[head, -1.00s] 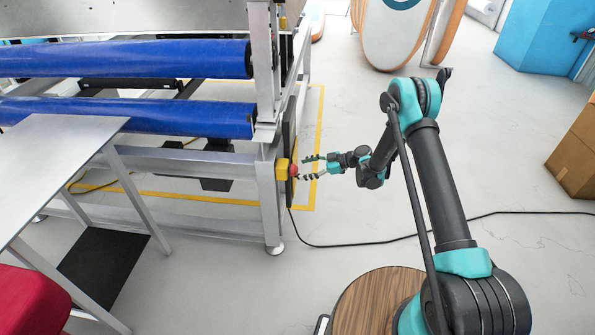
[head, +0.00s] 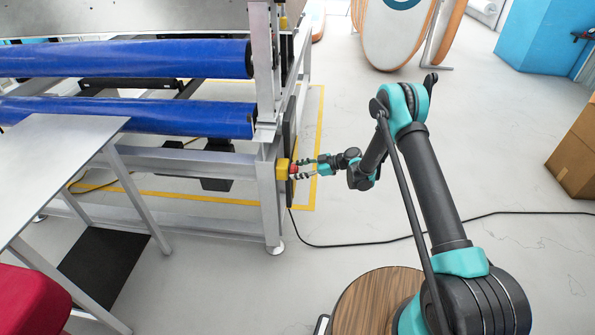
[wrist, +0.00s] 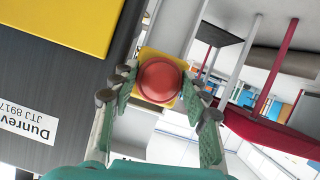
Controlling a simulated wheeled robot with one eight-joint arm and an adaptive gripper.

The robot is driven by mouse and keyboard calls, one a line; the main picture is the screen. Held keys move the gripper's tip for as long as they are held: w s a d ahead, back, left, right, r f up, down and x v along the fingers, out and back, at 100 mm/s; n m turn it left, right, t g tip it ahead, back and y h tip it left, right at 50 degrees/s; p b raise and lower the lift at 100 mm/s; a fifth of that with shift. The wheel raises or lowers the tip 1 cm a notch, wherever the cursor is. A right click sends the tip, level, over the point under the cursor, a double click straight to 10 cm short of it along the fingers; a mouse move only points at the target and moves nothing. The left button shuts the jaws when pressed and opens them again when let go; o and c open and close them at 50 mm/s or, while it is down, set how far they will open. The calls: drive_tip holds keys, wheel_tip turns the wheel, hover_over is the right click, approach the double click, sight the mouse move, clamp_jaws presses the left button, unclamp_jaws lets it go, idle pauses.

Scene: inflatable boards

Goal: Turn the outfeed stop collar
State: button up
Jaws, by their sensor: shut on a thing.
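The outfeed stop collar is the round red head (head: 294,170) on a yellow box (head: 283,168) at the right end of the machine frame. In the wrist view the red head (wrist: 160,80) sits centred on the square yellow box (wrist: 150,54). My gripper (head: 301,168) reaches it from the right. Its two fingers lie on opposite sides of the red head in the wrist view (wrist: 159,88), shut on it. The finger pads partly hide the sides of the yellow box.
The metal machine frame (head: 265,200) with blue rollers (head: 130,115) stands left of my gripper. A steel table (head: 60,165) and a red cushion (head: 30,300) are at lower left. A black cable (head: 350,245) crosses the floor. Floor to the right is clear up to cardboard boxes (head: 575,145).

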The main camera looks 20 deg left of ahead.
drive_tip(key=shift+c, duration=0.7)
drive_tip(key=shift+m+g+h, duration=0.3)
drive_tip(key=shift+m+g, duration=1.1)
drive_tip(key=shift+m, duration=0.6)
drive_tip(key=o, duration=1.2)
drive_tip(key=shift+c, duration=0.2)
drive_tip(key=shift+w, duration=0.1)
